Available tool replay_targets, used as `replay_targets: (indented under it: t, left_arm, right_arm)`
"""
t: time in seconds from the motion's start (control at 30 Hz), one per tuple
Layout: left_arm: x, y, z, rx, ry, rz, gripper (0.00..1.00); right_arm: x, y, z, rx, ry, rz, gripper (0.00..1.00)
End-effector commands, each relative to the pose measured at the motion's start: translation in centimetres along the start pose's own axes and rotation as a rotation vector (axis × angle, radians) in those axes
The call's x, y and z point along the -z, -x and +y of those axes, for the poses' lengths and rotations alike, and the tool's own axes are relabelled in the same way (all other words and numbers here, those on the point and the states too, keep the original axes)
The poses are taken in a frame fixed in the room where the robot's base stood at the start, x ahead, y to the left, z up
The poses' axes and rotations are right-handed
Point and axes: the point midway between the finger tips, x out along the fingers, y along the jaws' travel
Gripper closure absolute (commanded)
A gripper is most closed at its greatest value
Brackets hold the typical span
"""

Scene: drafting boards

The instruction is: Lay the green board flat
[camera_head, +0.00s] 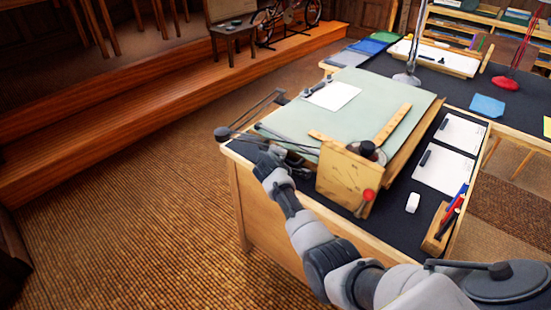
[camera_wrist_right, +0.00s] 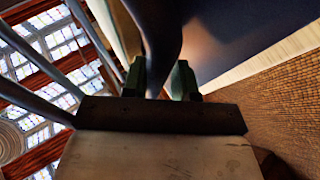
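The green board (camera_head: 375,92) lies on the near end of the desk, with its right edge raised above the desk top; its exact tilt is hard to judge. A wooden panel with dial markings (camera_head: 345,172) and a red knob (camera_head: 369,195) stands at its near edge. Rods and a round dark knob (camera_head: 222,133) stick out at its left corner. My right gripper (camera_head: 266,152) is at this corner, mostly hidden among the rods. In the wrist view its two fingers (camera_wrist_right: 161,82) stand apart on either side of a dark curved part (camera_wrist_right: 158,35); contact is unclear. My left gripper is out of view.
White paper (camera_head: 332,95) and a wooden straightedge (camera_head: 392,124) lie on the board. An eraser (camera_head: 413,202), white sheets (camera_head: 445,168) and a pen holder (camera_head: 440,228) are on the desk to its right. A lamp (camera_head: 407,78) stands behind. The floor at left is clear.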

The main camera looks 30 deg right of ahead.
Motion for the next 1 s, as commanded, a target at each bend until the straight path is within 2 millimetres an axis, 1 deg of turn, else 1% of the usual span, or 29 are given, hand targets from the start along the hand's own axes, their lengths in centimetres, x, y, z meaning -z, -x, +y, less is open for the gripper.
replay_targets:
  t: [0.17,0.27,0.5,0.7,0.83,1.0]
  left_arm:
    - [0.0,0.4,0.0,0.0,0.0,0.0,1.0]
    - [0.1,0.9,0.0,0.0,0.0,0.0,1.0]
    - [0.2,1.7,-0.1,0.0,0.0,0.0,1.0]
    - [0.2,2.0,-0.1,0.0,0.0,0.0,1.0]
    - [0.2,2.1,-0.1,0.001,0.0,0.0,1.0]
    - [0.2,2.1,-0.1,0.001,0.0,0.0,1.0]
  right_arm:
    - [0.1,1.0,0.0,0.0,0.001,0.001,0.73]
    - [0.1,2.3,0.0,0.001,-0.001,0.002,0.73]
    - [0.1,6.4,0.0,0.001,0.0,0.003,0.73]
    - [0.0,9.2,-0.1,0.001,0.0,0.001,0.73]
    - [0.0,10.4,-0.1,0.0,0.0,0.001,0.73]
    - [0.0,10.9,0.0,0.0,0.001,0.0,0.73]
